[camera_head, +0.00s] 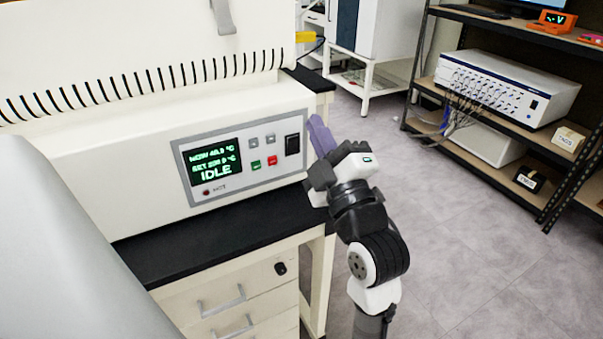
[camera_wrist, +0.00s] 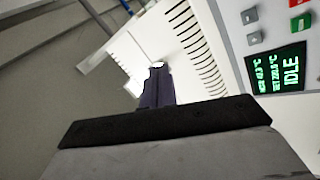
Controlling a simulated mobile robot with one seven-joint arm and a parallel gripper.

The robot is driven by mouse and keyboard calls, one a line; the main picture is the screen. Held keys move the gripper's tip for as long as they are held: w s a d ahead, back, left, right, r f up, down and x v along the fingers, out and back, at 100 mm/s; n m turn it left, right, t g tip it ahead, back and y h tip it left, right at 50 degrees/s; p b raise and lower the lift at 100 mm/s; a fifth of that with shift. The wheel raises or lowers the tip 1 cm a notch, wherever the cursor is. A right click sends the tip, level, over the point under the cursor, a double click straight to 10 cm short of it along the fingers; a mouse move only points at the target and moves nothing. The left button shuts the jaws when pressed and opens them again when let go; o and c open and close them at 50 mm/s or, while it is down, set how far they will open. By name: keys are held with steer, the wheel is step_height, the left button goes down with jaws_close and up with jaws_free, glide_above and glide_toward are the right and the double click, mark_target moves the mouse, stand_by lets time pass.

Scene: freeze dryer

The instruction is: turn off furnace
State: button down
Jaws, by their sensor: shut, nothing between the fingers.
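The furnace (camera_head: 100,170) is a cream box with a row of dark vent slots, standing on a black-topped bench. Its grey control panel (camera_head: 185,185) has a screen (camera_head: 213,165) with green text reading IDLE. Right of the screen are two grey buttons, a green button (camera_head: 256,165), a red button (camera_head: 272,160) and a black rocker switch (camera_head: 292,144). My gripper (camera_head: 314,122) is shut and empty, just right of the panel near the furnace's right end. In the wrist view, its purple fingers (camera_wrist: 157,88) point past the vents, with the screen (camera_wrist: 283,73) at right.
The black bench top (camera_head: 220,235) lies below the furnace, with drawers (camera_head: 230,305) under it. A dark shelf rack (camera_head: 480,150) with a white instrument (camera_head: 505,85) stands at right. The grey floor (camera_head: 450,250) between is clear.

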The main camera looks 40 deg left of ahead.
steer(key=w+d+f+n+g+h+b, duration=0.1)
steer(key=f+n, duration=0.1)
steer(key=f, duration=0.4)
steer(key=d+f+n+g+h+b, duration=0.1)
steer(key=d+f+n+g+b, duration=0.1)
steer(key=f, duration=0.4)
steer(key=shift+w+d+f+n+h, duration=0.3)
steer(key=shift+w+f+n, duration=0.1)
steer(key=shift+n, duration=0.4)
steer(key=p, duration=0.3)
glide_toward(295, 142)
steer(key=x, duration=0.5)
steer(key=shift+a+r, duration=0.15)
steer(key=shift+a, duration=0.05)
steer(key=shift+w+a, duration=0.3)
steer(key=shift+a, duration=0.35)
